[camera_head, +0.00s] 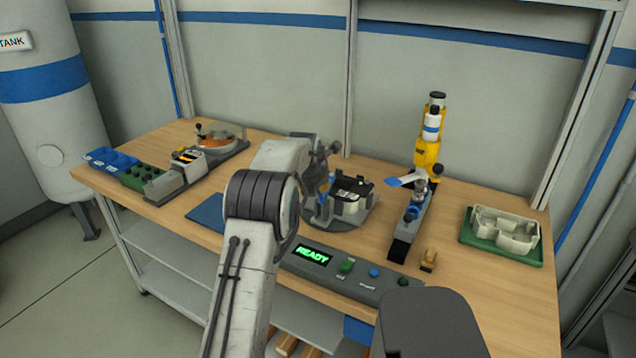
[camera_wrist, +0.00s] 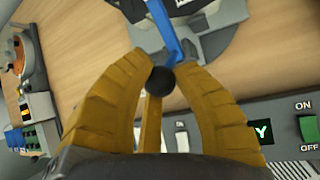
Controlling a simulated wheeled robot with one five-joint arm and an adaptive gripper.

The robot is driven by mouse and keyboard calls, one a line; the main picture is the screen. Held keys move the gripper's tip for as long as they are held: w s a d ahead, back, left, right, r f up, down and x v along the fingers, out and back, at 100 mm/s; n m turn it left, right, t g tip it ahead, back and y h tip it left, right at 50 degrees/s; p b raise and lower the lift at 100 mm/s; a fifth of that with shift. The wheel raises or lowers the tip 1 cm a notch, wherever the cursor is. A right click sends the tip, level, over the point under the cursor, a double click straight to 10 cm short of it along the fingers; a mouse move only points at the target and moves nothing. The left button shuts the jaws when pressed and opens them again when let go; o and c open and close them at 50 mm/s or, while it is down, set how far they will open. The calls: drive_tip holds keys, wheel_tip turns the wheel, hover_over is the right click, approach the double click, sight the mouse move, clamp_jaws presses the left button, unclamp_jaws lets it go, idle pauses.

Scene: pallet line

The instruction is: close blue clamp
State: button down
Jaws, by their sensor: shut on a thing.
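The blue clamp's lever (camera_wrist: 167,32) runs down from the top of the wrist view and ends in a black ball knob (camera_wrist: 157,81). My gripper's yellow fingers (camera_wrist: 162,68) are shut on this knob, one on each side. In the head view my gripper (camera_head: 320,172) is at the fixture in the middle of the bench, and a bit of the blue clamp (camera_head: 325,187) shows beside it. The clamp stands by a round grey base holding a white and black part (camera_head: 349,194). My arm and gripper hide much of the clamp, so its exact lever angle is unclear.
A control panel reading READY (camera_head: 312,254) lies in front of the fixture. A yellow tool on a stand (camera_head: 428,150) is to the right, with a green tray (camera_head: 500,254) beyond it. Blue and green bins (camera_head: 110,160) and another fixture (camera_head: 190,165) stand at the left.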

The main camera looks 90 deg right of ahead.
drive_tip(key=shift+a+f, duration=0.15)
drive_tip(key=c, duration=1)
unclamp_jaws()
drive_tip(key=shift+o, duration=0.2)
drive_tip(key=v, duration=1.2)
